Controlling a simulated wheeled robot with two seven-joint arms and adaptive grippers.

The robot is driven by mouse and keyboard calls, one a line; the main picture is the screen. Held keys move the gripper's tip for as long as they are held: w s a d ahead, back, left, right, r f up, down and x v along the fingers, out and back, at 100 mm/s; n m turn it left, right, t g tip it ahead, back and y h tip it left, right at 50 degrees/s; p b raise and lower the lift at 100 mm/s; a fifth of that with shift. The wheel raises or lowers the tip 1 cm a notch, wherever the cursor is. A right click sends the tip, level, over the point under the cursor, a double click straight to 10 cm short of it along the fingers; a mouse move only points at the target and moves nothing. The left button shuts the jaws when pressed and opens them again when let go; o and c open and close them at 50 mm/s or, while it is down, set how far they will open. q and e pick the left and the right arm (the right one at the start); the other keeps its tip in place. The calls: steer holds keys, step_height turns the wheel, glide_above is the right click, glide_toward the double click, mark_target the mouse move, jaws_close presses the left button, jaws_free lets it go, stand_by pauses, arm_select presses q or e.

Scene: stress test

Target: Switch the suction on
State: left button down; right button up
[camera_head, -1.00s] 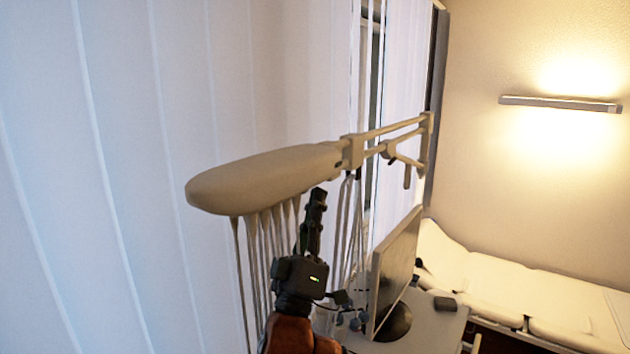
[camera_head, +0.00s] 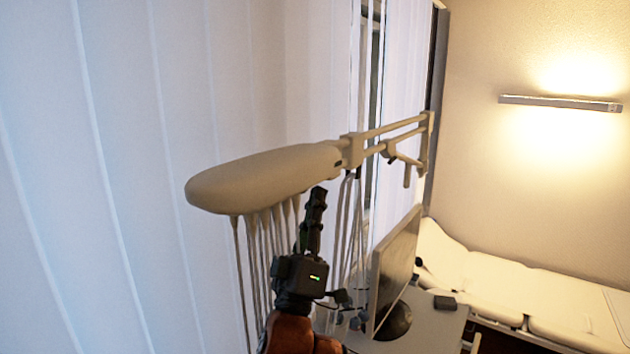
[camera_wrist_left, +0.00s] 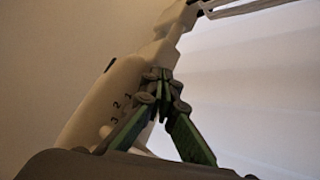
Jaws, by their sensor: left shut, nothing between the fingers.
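The suction unit (camera_head: 262,180) is a long pale rounded head on a jointed arm, with several hoses hanging below it. My left gripper (camera_head: 318,192) points up, with its tip close to the underside of the head near the arm joint. In the left wrist view the unit's pale body (camera_wrist_left: 90,108) carries the numbers 1, 2 and 3. There my left gripper (camera_wrist_left: 163,78) is shut and empty, its fingertips in front of the body's edge. Contact cannot be told. The switch itself cannot be made out. My right gripper is not in view.
The jointed arm (camera_head: 395,128) runs right to a wall-side post. A monitor (camera_head: 396,268) stands on a small desk (camera_head: 437,325) at lower right. A padded couch (camera_head: 500,285) lies along the right wall. Vertical blinds (camera_head: 120,150) fill the left side.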

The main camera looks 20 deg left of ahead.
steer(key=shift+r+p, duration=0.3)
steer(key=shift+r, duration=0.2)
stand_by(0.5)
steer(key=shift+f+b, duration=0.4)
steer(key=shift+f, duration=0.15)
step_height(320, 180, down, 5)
steer(key=b, duration=0.4)
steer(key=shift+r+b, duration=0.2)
steer(key=shift+b, duration=0.1)
stand_by(0.3)
